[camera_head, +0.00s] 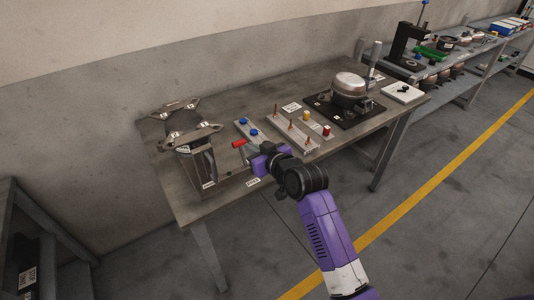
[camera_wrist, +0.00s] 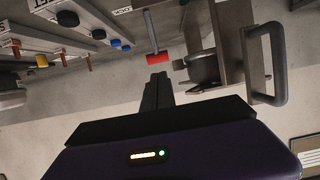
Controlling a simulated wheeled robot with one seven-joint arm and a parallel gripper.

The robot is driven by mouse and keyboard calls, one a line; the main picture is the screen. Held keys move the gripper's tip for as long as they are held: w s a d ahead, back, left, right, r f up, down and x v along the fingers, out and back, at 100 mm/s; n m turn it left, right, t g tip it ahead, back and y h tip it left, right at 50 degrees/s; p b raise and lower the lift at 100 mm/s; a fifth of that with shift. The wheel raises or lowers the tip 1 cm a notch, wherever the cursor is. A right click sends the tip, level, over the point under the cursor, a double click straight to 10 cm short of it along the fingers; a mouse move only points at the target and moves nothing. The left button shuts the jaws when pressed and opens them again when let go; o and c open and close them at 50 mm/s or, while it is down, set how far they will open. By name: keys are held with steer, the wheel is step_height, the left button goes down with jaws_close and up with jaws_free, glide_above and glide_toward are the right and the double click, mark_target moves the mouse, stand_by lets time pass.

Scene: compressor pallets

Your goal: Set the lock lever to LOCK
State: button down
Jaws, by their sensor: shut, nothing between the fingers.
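The lock lever has a red handle (camera_head: 239,143) on a metal rod, at the front left of the workbench. In the wrist view the red handle (camera_wrist: 157,59) is straight ahead of my fingertips, with its rod behind it. My gripper (camera_head: 247,158) is low over the bench beside the lever. In the wrist view my gripper (camera_wrist: 158,76) has its fingers together and empty, with the tips close to the handle. I cannot tell whether they touch it. A white LOCK label (camera_wrist: 122,10) is to the left of the rod.
A metal fixture with handles (camera_head: 195,160) stands close by on the left. Blue knobs (camera_head: 242,121), a strip with copper pins (camera_head: 290,137) and a compressor on a black base (camera_head: 350,88) are farther along the workbench (camera_head: 165,185). The floor in front is clear.

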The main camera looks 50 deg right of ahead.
steer(key=r+b+v, duration=0.1)
steer(key=v, duration=0.6)
steer(key=shift+s, duration=0.2)
steer(key=shift+r, duration=0.15)
step_height(320, 180, up, 5)
steer(key=s+a+t+h, duration=0.2)
steer(key=t, duration=0.1)
steer(key=s+a+f+n+y, duration=0.1)
steer(key=s+a+f+y, duration=0.1)
steer(key=s+a, duration=0.4)
steer(key=s+a+f+n+g+y, duration=0.1)
steer(key=s+a, duration=0.6)
steer(key=s, duration=0.7)
steer(key=s+a+f+n+y, duration=0.1)
steer(key=s+a+f, duration=0.4)
steer(key=s, duration=0.5)
steer(key=shift+s+a+g+y, duration=0.25)
steer(key=shift+a+g+y, duration=0.05)
steer(key=shift+a+y, duration=0.65)
